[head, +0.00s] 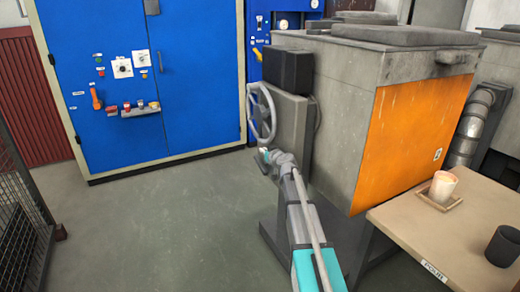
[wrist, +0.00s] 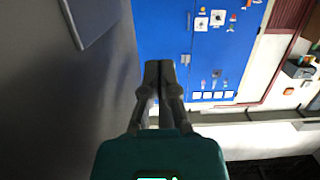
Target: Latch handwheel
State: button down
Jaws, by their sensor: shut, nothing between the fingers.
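The handwheel (head: 262,112) is a grey spoked wheel on the left side of a grey housing (head: 292,120), fixed to the furnace-like box. My arm reaches up from the bottom of the head view. My gripper (head: 265,156) is small there and sits just below the wheel's lower rim; I cannot tell whether it touches the rim. In the wrist view my gripper (wrist: 159,66) has its two dark fingers together with nothing between them. I cannot make out the handwheel in the wrist view; a dark grey surface fills its left side.
A blue cabinet (head: 200,70) with switches stands at the back; it also shows in the wrist view (wrist: 205,50). The grey box has an orange panel (head: 410,140). A table (head: 430,235) at right holds a glowing cup (head: 442,187) and a dark cup (head: 503,246).

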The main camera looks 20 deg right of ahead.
jog(key=s+d+r+p, duration=0.1)
jog(key=s+r+p, duration=0.1)
jog(key=s, duration=0.4)
jog(key=shift+r, duration=0.4)
jog(key=s+a+f+n+g+y, duration=0.1)
jog(key=s+a+f+g, duration=0.35)
jog(key=s+a, duration=0.35)
jog(key=s+a+f+n+g+y, duration=0.15)
jog(key=s+a+f+g, duration=0.25)
jog(key=s+a+f, duration=0.4)
jog(key=s+a+f+m+g+h+p, duration=0.15)
jog(key=s+m+g+h, duration=0.45)
jog(key=s, duration=1.3)
notch_tip(320, 180, up, 28)
jog(key=n+g+p, duration=0.1)
jog(key=p, duration=2.7)
jog(key=shift+w+a+r+n+y+p, duration=0.15)
jog(key=shift+w+r+n+y+p, duration=0.1)
jog(key=shift+n+y+p, duration=0.15)
